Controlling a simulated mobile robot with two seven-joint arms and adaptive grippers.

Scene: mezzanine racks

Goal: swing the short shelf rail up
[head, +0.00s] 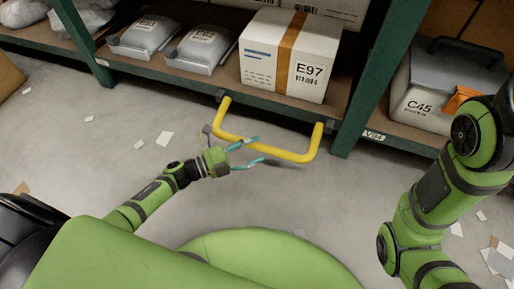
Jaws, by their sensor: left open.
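The short shelf rail is a yellow U-shaped bar (272,150) hinged at dark brackets on the front edge of the green shelf. It hangs down and outward, below the shelf board. My left gripper (260,152) is open, its teal fingertips close to the rail's long bar near the middle. One finger is near the bar's upper side and the other is below it. I cannot tell whether either touches the rail. My right arm stands at the right, and its gripper is outside the view.
On the shelf (218,82) above the rail sit a white box marked E97 (290,55) and grey bags (200,50). A green upright (378,75) stands right of the rail. A C45 bin (425,95) is farther right. Paper scraps lie on the floor.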

